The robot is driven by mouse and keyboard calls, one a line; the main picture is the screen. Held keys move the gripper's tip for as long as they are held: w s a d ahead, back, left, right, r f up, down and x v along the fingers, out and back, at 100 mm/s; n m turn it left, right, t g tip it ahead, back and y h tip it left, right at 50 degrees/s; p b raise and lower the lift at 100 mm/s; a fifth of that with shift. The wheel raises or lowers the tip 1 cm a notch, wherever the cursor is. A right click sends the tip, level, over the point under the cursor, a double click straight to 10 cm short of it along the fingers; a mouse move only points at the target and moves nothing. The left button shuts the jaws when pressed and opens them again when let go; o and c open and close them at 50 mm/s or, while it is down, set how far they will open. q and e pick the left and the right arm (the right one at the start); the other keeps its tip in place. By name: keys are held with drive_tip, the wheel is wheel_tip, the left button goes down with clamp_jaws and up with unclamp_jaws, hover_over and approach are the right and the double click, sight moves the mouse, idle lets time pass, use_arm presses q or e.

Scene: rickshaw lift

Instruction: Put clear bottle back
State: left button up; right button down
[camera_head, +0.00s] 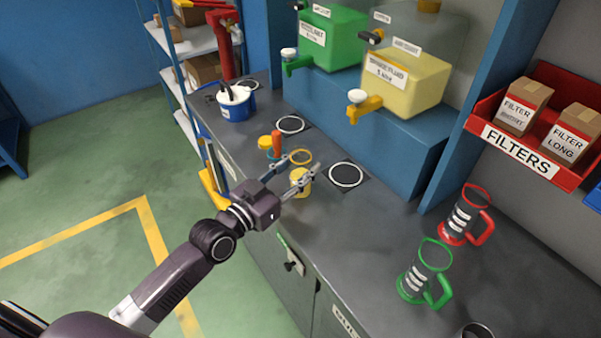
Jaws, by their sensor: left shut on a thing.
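My left gripper (301,169) reaches over the counter from the left, its fingers around a small yellow-topped container (301,183). The fingers partly hide it, and I cannot tell whether it is the clear bottle or whether its base touches the counter. A yellow ring (302,157) shows just behind the fingers. Another small container with a yellow cap (265,142) stands behind the gripper, next to an orange-red upright piece (276,143). Two dark square pads with white rings, one behind (290,125) and one to the right (347,174), are empty. My right gripper is not in view.
A blue bucket (237,105) stands at the counter's far end. Green (334,40) and yellow (407,84) dispensers stand on a blue ledge. Red (465,216) and green (425,270) jugs stand at the right. The middle of the counter (365,220) is clear.

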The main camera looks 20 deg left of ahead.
use_arm(q)
wheel_tip(320, 180, down, 2)
drive_tip(key=shift+f, duration=0.1)
drive_tip(key=o, duration=1.4)
drive_tip(key=shift+f, duration=0.1)
drive_tip(key=shift+r, duration=0.3)
drive_tip(key=shift+b+v, duration=1.05)
drive_tip(key=shift+v, duration=5)
